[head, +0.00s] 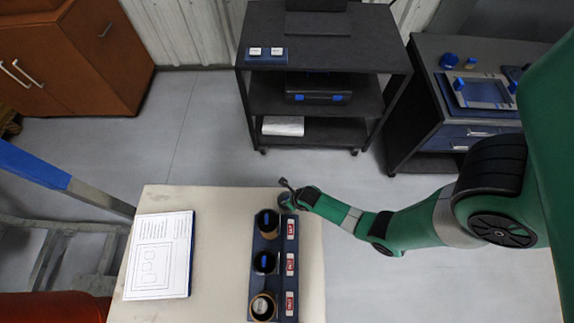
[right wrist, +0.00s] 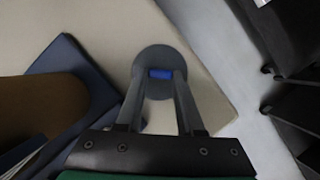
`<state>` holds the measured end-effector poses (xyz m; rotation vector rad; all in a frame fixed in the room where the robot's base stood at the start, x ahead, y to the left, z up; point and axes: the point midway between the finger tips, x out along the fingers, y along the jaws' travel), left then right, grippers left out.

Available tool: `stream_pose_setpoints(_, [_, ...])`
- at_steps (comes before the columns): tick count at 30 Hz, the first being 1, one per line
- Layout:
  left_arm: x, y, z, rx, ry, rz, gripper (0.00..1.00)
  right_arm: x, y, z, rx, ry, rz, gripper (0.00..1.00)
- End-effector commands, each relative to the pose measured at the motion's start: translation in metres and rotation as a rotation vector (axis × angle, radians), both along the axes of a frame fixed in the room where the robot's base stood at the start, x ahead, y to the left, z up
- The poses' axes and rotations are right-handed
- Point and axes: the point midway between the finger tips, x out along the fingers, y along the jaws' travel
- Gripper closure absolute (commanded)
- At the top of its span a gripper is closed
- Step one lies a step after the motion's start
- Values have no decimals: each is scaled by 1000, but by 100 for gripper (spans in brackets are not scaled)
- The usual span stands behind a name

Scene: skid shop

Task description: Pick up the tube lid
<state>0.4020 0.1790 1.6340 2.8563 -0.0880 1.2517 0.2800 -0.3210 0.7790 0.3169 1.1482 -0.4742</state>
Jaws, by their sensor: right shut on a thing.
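My right gripper (right wrist: 160,82) is shut on the blue knob (right wrist: 160,73) of a round grey tube lid (right wrist: 155,55). In the head view, the right gripper (head: 288,190) and the lid (head: 284,201) are at the far end of a dark blue rack (head: 257,243). The rack holds three round tubes in a row: far (head: 267,222), middle (head: 265,262) and near (head: 262,306). The far and middle tubes look dark inside with something blue in them; the near one shows a pale top. A brown tube (right wrist: 45,105) is left of the lid in the wrist view. My left gripper is out of view.
The rack stands on a beige table (head: 220,225) with a printed sheet (head: 160,255) at its left. Red-and-white labels (head: 290,228) line the rack's right side. A black shelf cart (head: 325,100) stands behind, and a workbench (head: 440,110) with a blue-framed tray is at right.

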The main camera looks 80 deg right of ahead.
Motion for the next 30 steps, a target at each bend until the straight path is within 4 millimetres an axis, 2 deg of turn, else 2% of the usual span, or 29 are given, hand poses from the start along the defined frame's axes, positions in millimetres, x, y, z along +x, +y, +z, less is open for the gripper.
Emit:
stream_pose_setpoints(13, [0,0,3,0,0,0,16,0,0,4,-1,-1,0,100])
stream_pose_setpoints(17, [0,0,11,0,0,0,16,0,0,19,-1,-1,0,100])
stream_pose_setpoints(20, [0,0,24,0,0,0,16,-1,1,41,0,-2,0,100])
stream_pose_setpoints(24, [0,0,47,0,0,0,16,-33,14,79,1,2,0,100])
stream_pose_setpoints(26, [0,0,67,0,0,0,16,-45,19,100,1,3,1,100])
stream_pose_setpoints(30, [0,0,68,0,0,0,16,-83,35,110,1,4,3,100])
